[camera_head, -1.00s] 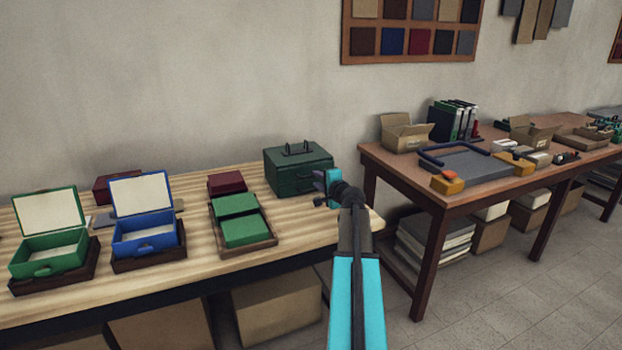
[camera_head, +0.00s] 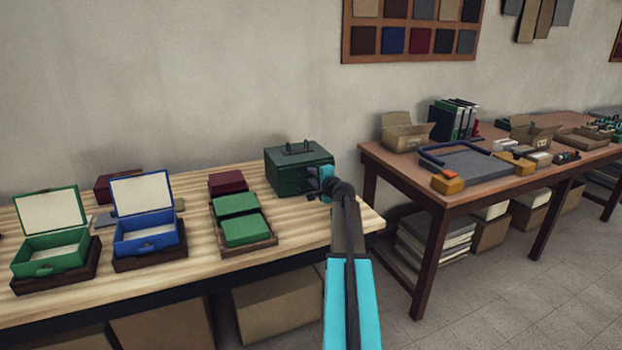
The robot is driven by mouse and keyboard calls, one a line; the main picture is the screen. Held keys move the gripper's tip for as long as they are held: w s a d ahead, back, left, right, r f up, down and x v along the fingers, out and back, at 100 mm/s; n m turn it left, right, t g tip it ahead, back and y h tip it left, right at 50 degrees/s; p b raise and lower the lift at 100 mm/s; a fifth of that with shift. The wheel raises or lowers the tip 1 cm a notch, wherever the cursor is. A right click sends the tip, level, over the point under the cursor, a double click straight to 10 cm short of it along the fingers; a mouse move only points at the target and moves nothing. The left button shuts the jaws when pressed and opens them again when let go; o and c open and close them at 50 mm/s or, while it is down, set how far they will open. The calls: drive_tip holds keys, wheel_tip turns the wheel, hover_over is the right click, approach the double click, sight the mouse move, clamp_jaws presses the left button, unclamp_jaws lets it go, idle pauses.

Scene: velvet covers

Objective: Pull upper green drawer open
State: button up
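The dark green drawer box (camera_head: 284,177) stands at the back right of the light wooden table, with a dark handle on top. Its front faces my arm. The line between upper and lower drawers is too small to make out clearly, and I see no drawer standing out. My gripper (camera_head: 316,190) is at the right part of the box's front and covers some of it. Whether it touches the box or a drawer handle I cannot tell. The fingers are small and partly hidden, so their opening does not show.
An open green box (camera_head: 52,250) and an open blue box (camera_head: 145,226) stand on the light table's left. A dark tray (camera_head: 266,243) with green blocks lies in front of the drawer box. A brown table (camera_head: 408,181) with cartons stands right of my arm.

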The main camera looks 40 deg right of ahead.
clamp_jaws()
idle(1.3)
